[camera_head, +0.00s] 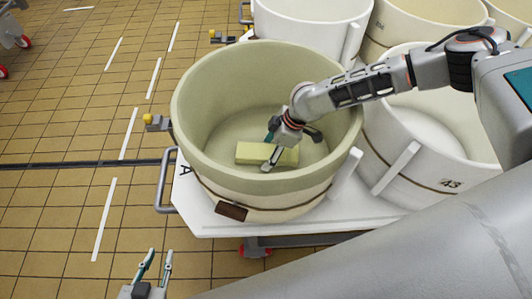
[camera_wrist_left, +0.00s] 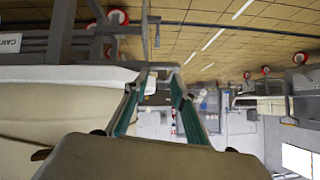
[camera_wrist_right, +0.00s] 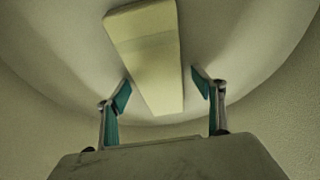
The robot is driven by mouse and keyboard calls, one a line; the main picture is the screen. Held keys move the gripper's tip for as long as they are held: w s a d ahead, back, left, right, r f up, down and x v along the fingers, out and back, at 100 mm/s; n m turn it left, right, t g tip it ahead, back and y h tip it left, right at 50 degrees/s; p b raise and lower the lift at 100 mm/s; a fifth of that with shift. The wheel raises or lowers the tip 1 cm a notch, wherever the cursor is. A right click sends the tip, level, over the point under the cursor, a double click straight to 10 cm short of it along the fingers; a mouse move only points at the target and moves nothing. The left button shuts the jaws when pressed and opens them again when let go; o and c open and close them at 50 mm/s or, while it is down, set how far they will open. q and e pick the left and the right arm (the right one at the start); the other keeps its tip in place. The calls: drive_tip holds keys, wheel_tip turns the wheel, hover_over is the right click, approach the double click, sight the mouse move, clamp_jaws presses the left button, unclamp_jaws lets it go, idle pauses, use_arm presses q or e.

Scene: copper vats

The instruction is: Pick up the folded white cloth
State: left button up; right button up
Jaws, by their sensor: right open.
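The folded cloth (camera_head: 252,153) looks pale yellow here, a flat rectangular slab on the floor of the large cream vat (camera_head: 190,140). In the right wrist view the cloth (camera_wrist_right: 148,50) is long, with a band across its middle, and its near end lies between the fingers. My right gripper (camera_wrist_right: 162,92) is open inside the vat. It hides part of the cloth in the head view, and I cannot tell whether a finger touches it. My left gripper (camera_head: 160,252) is open and empty, outside the vat at the lower left.
The vat stands on a white cart platform (camera_head: 195,215) with a grey handle (camera_head: 162,185). More vats (camera_head: 430,135) stand close by on the right and behind. The tiled floor (camera_head: 60,220) at the left is clear near the cart.

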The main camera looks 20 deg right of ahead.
drive_tip(key=shift+r, duration=0.15)
drive_tip(key=c, duration=1.4)
drive_tip(key=shift+o, duration=0.2)
